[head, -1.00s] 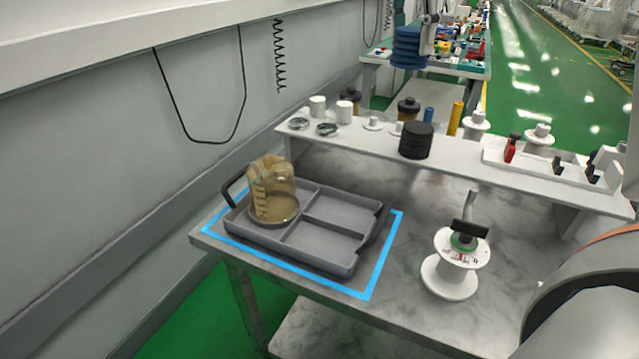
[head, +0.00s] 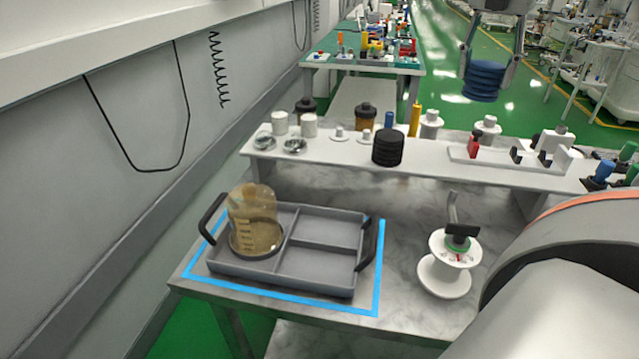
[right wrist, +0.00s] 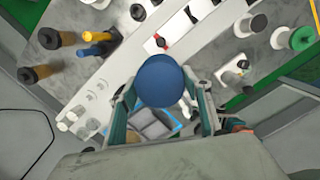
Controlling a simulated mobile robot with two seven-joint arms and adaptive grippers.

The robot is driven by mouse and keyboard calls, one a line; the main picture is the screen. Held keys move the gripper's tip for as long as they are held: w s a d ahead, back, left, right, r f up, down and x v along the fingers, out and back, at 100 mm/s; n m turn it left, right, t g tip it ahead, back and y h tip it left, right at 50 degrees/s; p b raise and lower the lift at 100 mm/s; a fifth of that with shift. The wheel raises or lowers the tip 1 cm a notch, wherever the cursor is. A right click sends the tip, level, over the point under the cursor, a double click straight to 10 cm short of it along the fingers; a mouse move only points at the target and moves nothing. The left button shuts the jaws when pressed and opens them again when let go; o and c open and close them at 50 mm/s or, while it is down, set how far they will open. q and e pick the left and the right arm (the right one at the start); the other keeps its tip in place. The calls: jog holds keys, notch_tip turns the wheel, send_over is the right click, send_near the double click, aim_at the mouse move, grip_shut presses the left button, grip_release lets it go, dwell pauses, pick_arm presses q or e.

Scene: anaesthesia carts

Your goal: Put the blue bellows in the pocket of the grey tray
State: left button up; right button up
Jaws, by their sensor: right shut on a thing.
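The blue bellows (head: 484,80) is a ribbed blue cylinder at the top right of the head view. My right gripper (head: 487,66) is shut on it and holds it up in the air, above and beyond the white shelf. In the right wrist view the bellows (right wrist: 160,80) shows as a round blue top between the two fingers (right wrist: 162,98). The grey tray (head: 300,284) lies on the marbled table inside a blue outline. Its left pocket holds a clear, brownish canister (head: 255,222). Its two right pockets look empty. My left gripper is not in view.
A white raised shelf (head: 345,157) behind the tray carries jars, discs, a black bellows (head: 388,147) and a white tray of small parts. A white spool-like stand (head: 446,266) stands right of the grey tray. A wall runs along the left.

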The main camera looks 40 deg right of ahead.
aim_at(490, 92)
jog(key=f, duration=0.1)
jog(key=s+f+n, duration=0.2)
jog(key=f, duration=0.1)
jog(key=shift+s+a, duration=0.1)
jog(key=w+a+f+n+t+y+p, duration=0.1)
jog(key=w+a+f+n+p, duration=0.15)
jog(key=a+f+n, duration=0.7)
jog(key=w+a+r+n+y+p, duration=0.1)
jog(key=w+a+r+n, duration=0.15)
jog(key=a+n, duration=0.9)
jog(key=w+a+r+n+y+p, duration=0.1)
jog(key=a+r+n, duration=0.45)
jog(key=a, duration=1.15)
jog(key=shift+n+g, duration=0.4)
jog(key=shift+n, duration=0.55)
jog(key=f, duration=0.7)
jog(key=f+b, duration=0.1)
jog(key=f, duration=0.6)
jog(key=f+b, duration=0.1)
jog(key=f, duration=0.6)
jog(key=shift+s+a+f, duration=0.1)
jog(key=shift+s, duration=0.25)
jog(key=shift+f, duration=0.2)
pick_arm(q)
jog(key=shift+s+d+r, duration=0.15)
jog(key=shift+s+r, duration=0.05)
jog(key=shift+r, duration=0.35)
